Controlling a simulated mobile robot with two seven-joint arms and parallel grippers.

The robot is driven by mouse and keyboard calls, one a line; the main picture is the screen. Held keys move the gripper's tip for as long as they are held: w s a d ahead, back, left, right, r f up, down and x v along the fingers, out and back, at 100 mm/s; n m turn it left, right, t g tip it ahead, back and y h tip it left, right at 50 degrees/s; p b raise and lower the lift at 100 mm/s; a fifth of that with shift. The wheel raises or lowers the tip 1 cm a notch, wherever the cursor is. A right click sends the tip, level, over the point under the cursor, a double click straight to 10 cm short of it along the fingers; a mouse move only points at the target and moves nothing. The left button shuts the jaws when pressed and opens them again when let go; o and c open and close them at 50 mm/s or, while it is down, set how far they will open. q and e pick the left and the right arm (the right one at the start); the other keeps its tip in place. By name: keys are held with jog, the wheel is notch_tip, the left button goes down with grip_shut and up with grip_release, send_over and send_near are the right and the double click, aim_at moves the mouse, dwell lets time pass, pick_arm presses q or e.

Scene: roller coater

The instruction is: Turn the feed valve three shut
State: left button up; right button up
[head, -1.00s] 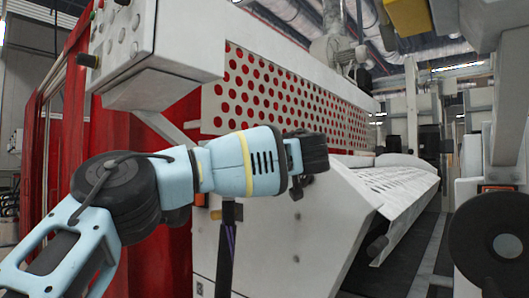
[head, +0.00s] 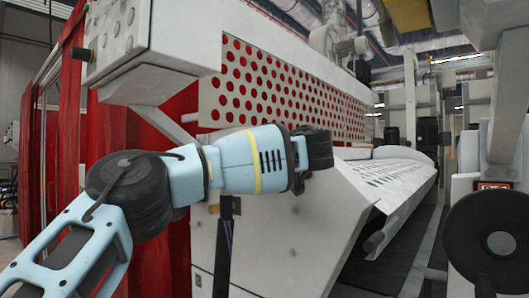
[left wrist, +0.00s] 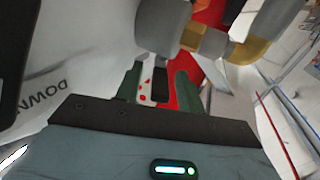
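My left arm comes in from the left in the head view, and its dark gripper body (head: 318,150) is in front of the white machine housing. The fingertips are hidden there. In the left wrist view the two dark green fingers (left wrist: 158,88) stand apart with nothing gripped between them. A grey rounded fitting (left wrist: 160,28) with a brass-coloured part (left wrist: 247,50) is close beyond the fingers, above and to the right. I cannot tell whether it is feed valve three. No valve number is readable. My right gripper is not in view.
A control box (head: 150,45) overhangs at upper left. The red-dotted perforated panel (head: 290,95) and sloping white slotted table (head: 400,180) lie beyond my arm. A large black disc (head: 480,245) is at right. A dark upright post (head: 224,255) stands below my forearm.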

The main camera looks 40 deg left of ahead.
pick_arm(q)
jog(key=v, duration=0.7)
jog(key=shift+s+d, duration=0.15)
jog(key=shift+d, duration=0.2)
jog(key=shift+c, duration=0.2)
